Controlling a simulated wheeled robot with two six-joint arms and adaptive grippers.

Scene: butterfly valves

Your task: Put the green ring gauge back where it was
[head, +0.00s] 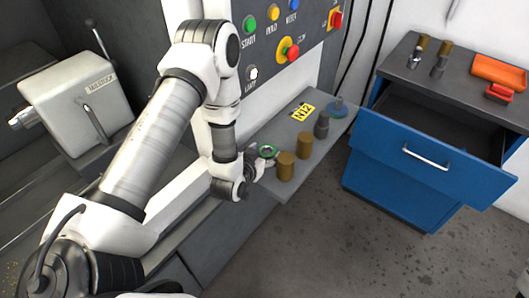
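The green ring gauge (267,151), a small green ring with a pale middle, shows at the left edge of the grey shelf (268,132) in the head view. My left gripper (264,164) is right at the ring, on its near side. The fingers are small and partly hidden by the wrist, so I cannot tell whether they grip the ring or only stand beside it. I cannot tell whether the ring rests on the shelf. My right gripper is not in view.
Two brass cylinders (285,166) stand close right of my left gripper. A grey cylinder (321,125), a blue disc (338,108) and a yellow label (303,112) are farther along. A blue cabinet (387,190) with an open drawer stands right. A button panel (270,50) rises behind.

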